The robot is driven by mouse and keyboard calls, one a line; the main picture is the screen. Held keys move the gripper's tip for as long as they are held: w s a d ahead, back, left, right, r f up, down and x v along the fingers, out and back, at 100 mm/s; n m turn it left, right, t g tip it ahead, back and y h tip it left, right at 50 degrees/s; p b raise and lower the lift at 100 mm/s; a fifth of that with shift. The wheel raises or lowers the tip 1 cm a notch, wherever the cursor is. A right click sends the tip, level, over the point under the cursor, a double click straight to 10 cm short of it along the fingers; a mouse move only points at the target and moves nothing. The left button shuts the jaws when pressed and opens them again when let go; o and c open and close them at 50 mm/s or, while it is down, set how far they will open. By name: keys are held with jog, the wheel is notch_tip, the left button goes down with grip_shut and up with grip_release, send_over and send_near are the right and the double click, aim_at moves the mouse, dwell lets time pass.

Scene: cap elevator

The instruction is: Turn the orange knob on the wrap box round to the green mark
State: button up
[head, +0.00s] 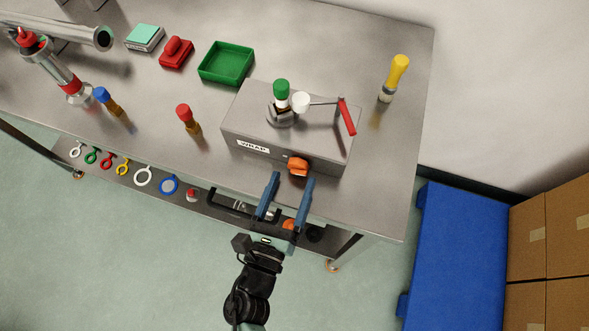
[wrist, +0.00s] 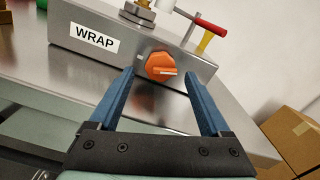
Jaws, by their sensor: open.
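The grey wrap box (head: 240,125) stands at the front of the steel table, with its "WRAP" label (wrist: 95,38) on the front face. The orange knob (head: 298,167) sticks out of that face, right of the label. In the wrist view the knob (wrist: 158,64) shows a raised, paler ridge pointing to the right. I cannot make out a green mark around the knob. My gripper (head: 291,181) is open and empty in front of the table edge, its blue fingers pointing at the knob. The fingertips appear just short of the knob, one towards each side.
On the box stand a bottle with a green cap (head: 281,88) and a lever with a red handle (head: 347,116). A yellow-topped tool (head: 398,70) stands to the right. A green tray (head: 226,63) lies behind left. A lower shelf with coloured rings (head: 143,176) runs below.

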aim_at(298, 168)
jog(key=shift+x, duration=1.35)
grip_shut()
